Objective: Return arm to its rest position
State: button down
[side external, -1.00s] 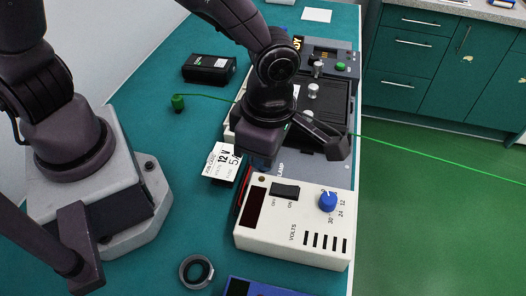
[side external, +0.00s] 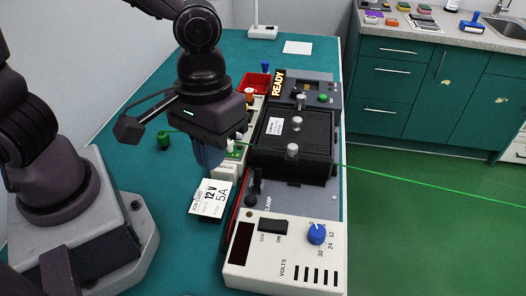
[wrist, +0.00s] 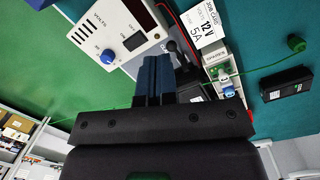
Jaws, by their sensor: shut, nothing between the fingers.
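My gripper (side external: 208,155) hangs above the bench just left of the black clamp fixture, with its blue fingers pointing down. In the wrist view the blue fingers (wrist: 154,80) are together with nothing between them. The black fixture (side external: 292,140) has several silver knobs on it and a READY sign at its back left. The white job card (side external: 211,197) reading 12 V, 5A stands in front of the gripper. The white power supply (side external: 285,252) with a blue dial stands at the front; it also shows in the wrist view (wrist: 118,30). My arm partly hides the bench behind it.
A green cable end (side external: 163,141) lies on the teal bench (side external: 130,185) at left. A red bin (side external: 254,83) stands behind the gripper. A black box (wrist: 287,85) shows in the wrist view. A thin green line runs right from the fixture over the floor. The bench's back is mostly clear.

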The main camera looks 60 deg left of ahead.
jog(key=s+a+r+m+t, duration=0.2)
jog(key=a+r+m+t, duration=0.2)
jog(key=a+r, duration=0.8)
jog(key=shift+s+a+t+y, duration=0.3)
jog(key=shift+a+t+y, duration=0.15)
jog(key=shift+t, duration=0.75)
jog(key=shift+r, duration=0.1)
dwell(0.6)
